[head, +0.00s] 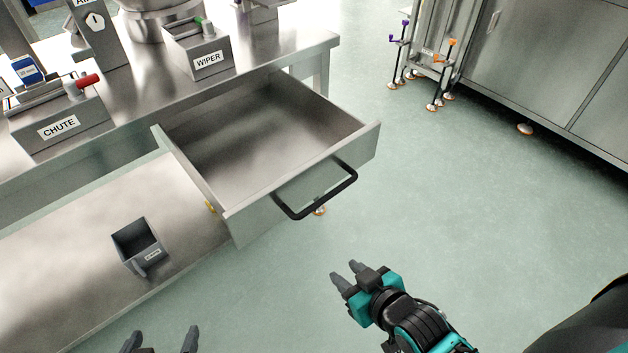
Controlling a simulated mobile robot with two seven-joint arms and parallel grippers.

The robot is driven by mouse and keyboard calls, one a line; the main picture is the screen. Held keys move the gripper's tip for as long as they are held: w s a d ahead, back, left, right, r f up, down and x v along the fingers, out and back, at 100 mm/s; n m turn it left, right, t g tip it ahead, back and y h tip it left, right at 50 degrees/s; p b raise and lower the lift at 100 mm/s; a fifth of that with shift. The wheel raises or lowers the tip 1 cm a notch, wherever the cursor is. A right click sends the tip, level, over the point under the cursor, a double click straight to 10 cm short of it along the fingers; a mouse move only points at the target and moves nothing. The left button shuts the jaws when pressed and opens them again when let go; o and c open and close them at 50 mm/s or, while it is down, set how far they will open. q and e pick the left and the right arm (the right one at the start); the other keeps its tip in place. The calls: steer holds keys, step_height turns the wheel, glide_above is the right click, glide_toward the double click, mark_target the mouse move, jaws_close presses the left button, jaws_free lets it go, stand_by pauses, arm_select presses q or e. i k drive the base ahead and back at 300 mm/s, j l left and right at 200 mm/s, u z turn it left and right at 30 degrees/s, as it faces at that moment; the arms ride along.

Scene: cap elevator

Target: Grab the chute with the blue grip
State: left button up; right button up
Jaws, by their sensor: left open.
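A grey holder labelled CHUTE (58,127) stands on the steel table at the left. A blue grip (28,70) shows at its back left, and a red grip (88,81) sticks out at its right. The metal parts under the grips overlap, and I cannot tell the full shape of the chute with the blue grip. My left gripper (162,340) is at the bottom edge, open and empty, far from the holder. My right gripper (346,273) is over the floor, right of the left one, holding nothing visible; its jaw opening is unclear.
An open, empty drawer (265,140) with a black handle (318,195) juts out from the table. A small grey bin (137,245) sits on the lower shelf (60,240). A WIPER holder (205,62) stands behind the drawer. Floor at right is clear before steel cabinets (550,60).

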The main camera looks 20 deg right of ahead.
mark_target(35, 85)
steer(key=j+z, duration=0.15)
steer(key=z, duration=0.3)
steer(key=j+z, duration=0.2)
steer(key=z, duration=0.3)
steer(key=j+z, duration=0.15)
steer(key=z, duration=0.3)
steer(key=k+j+z, duration=0.55)
steer(key=j, duration=0.15)
